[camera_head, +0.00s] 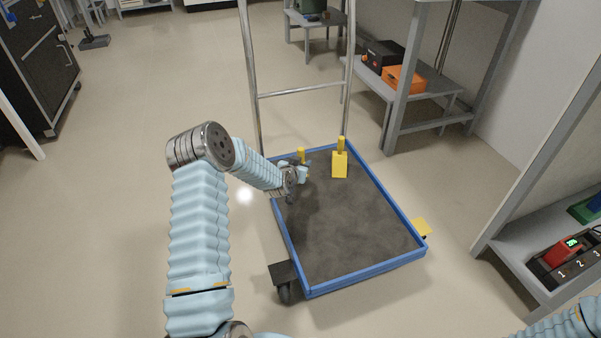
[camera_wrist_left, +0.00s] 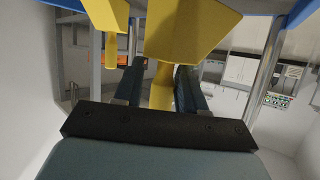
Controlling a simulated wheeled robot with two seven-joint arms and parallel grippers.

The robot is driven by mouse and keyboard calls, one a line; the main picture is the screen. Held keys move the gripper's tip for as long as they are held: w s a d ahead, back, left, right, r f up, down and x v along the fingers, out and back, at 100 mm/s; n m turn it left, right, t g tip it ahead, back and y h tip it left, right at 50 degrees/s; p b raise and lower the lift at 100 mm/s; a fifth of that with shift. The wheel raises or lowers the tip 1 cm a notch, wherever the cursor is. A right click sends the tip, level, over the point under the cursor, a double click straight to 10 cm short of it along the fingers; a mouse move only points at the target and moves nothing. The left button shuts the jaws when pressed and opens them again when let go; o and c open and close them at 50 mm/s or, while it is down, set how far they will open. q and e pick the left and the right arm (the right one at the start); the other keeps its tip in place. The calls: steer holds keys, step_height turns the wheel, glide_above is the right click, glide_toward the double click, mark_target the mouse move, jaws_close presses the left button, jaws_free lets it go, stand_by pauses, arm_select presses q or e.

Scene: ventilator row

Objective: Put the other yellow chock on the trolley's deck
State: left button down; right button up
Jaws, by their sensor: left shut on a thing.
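One yellow chock (camera_head: 340,165) stands on the trolley's dark deck (camera_head: 350,225) near its far end, handle up. My left gripper (camera_head: 303,171) is at the deck's far left part, shut on the other yellow chock (camera_head: 301,154), which is mostly hidden behind it. In the left wrist view, the held chock's wide body (camera_wrist_left: 185,30) lies beyond the fingers and its handle is between them. The standing chock (camera_wrist_left: 110,15) shows just left of it, apart. I cannot tell whether the held chock touches the deck. My right gripper is out of view.
The trolley has a raised blue rim (camera_head: 367,275) and a tall metal handle frame (camera_head: 300,91) at its far end. A yellow piece (camera_head: 421,227) sticks out at its right side. Shelves with an orange box (camera_head: 403,79) and a red device (camera_head: 563,252) stand right. Open floor lies left.

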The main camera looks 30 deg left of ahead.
arm_select(q)
step_height(320, 180, down, 3)
steer(key=shift+a+f+b, duration=0.15)
steer(key=shift+f+b, duration=0.05)
steer(key=shift+b, duration=0.1)
steer(key=shift+f, duration=0.1)
steer(key=c, duration=0.6)
jaws_free()
steer(key=shift+r, duration=0.2)
steer(key=p+v, duration=0.1)
steer(key=v, duration=1.1)
steer(key=shift+p, duration=0.4)
